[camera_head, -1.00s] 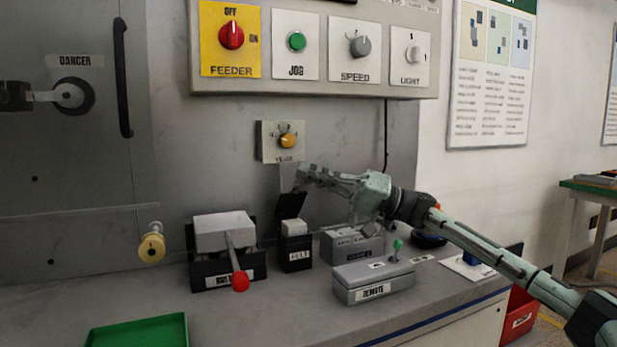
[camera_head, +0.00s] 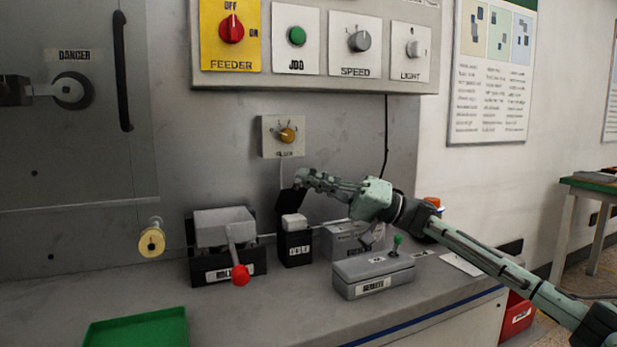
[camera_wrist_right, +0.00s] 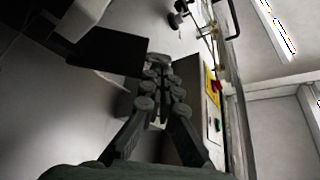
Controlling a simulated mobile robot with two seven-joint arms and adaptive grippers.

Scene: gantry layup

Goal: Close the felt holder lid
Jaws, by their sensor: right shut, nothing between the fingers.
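The felt holder (camera_head: 295,248) is a small black box with a white label, standing on the bench near the wall. A pale felt block (camera_head: 294,222) shows in its top. Its black lid (camera_head: 288,201) stands raised at the back, so the holder is open. My right gripper (camera_head: 299,179) is shut and empty, at the upper edge of the lid; I cannot tell whether it touches. In the right wrist view the shut fingers (camera_wrist_right: 158,62) are beside a dark flat panel, which looks like the lid (camera_wrist_right: 105,50). My left gripper is out of view.
A grey box with a red-knobbed lever (camera_head: 240,275) stands left of the holder. A grey remote box (camera_head: 374,277) with a green knob stands to the right, below my right arm. A dial plate (camera_head: 283,137) is on the wall above. A green tray (camera_head: 135,330) lies front left.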

